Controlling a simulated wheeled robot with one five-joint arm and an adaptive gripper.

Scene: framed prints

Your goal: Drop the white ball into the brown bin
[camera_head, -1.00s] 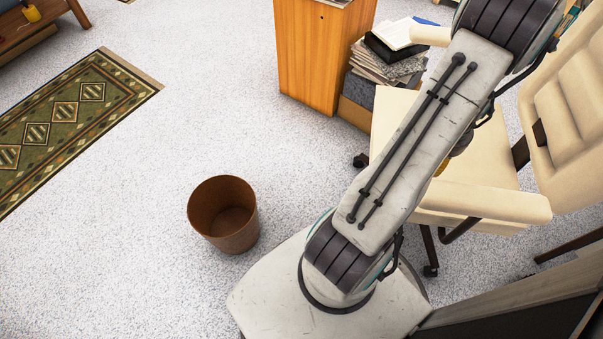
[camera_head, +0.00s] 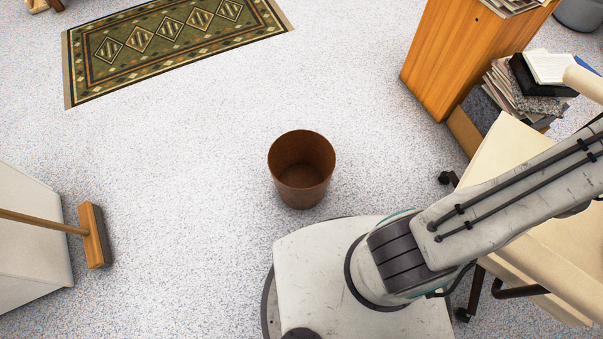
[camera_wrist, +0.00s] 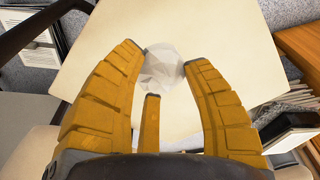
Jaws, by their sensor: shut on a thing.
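The brown bin (camera_head: 302,185) stands upright on the floor, just in front of my base in the head view. Its inside looks empty. The white ball (camera_wrist: 162,68) looks crumpled and shows in the wrist view between the tips of my yellow-fingered gripper (camera_wrist: 165,70). The gripper is shut on the ball, above the cream seat of the chair. In the head view my arm reaches out to the right, away from the bin, and the gripper and ball are out of that picture.
The cream chair (camera_head: 500,165) is at the right under my arm. A wooden cabinet (camera_head: 465,50) and a stack of papers (camera_head: 515,95) stand behind it. A broom (camera_head: 94,235) is at the left. A patterned rug (camera_head: 170,45) lies at the back. Floor around the bin is clear.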

